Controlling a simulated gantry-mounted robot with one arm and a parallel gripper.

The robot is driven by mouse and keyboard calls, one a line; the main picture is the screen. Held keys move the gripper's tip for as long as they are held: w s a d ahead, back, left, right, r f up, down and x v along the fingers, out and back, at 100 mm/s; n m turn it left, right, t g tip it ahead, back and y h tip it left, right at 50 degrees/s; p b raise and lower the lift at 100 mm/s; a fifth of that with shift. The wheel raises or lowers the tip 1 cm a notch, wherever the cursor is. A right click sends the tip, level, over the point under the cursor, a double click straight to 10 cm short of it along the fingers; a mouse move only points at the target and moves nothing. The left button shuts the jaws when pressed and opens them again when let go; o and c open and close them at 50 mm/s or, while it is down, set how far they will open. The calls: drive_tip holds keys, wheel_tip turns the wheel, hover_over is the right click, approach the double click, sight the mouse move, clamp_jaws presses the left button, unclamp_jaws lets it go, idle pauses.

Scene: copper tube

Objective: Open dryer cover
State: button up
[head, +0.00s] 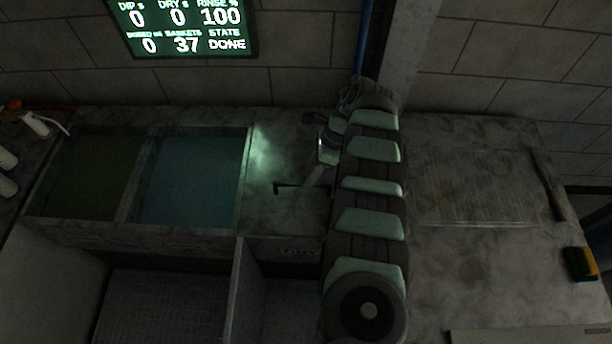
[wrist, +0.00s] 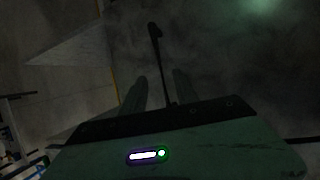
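The dryer cover (head: 285,150) looks like a flat grey slab, level with the counter, right of the blue-green basin; its edges are hard to make out. A thin dark handle (head: 290,186) with a bent end lies along its front part. My gripper (head: 313,182) is above the right part of the handle, pointing down. In the wrist view, my gripper (wrist: 160,76) has its two fingers apart. The dark handle (wrist: 160,55) shows in the gap between them and runs on past the fingertips. I cannot tell whether the fingers touch it.
The blue-green basin (head: 192,178) and a darker basin (head: 85,172) are at left. A yellow-black sponge (head: 579,264) lies on the right counter (head: 485,270), which is mostly clear. A lit display (head: 180,27) on the wall reads DONE.

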drive_tip(key=shift+x, duration=1.85)
drive_tip(key=shift+w, duration=0.1)
drive_tip(key=shift+c, duration=0.6)
clamp_jaws()
